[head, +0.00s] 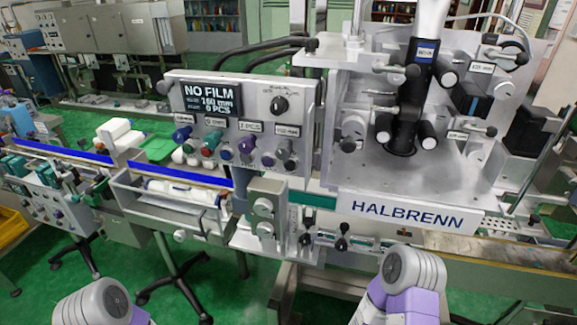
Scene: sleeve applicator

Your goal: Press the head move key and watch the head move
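The control panel (245,118) is a pale grey box left of centre in the head view. Its dark display (210,98) reads "NO FILM", "160 mm" and "0 PCS". Below it is a row of coloured keys (228,151) in purple, green, red and dark tones, with small labels I cannot read well; I cannot tell which is the head move key. The applicator head (408,105) is a black upright assembly with side knobs, on the metal plate marked "HALBRENN". Only grey and purple links of my arms show at the bottom edge; neither gripper is in view.
A tray (168,213) with a white roll hangs below and left of the panel. A blue-edged conveyor (65,152) runs at left. A metal block with knobs (265,215) stands below the panel. Green floor (60,275) shows at lower left, with stand legs on it.

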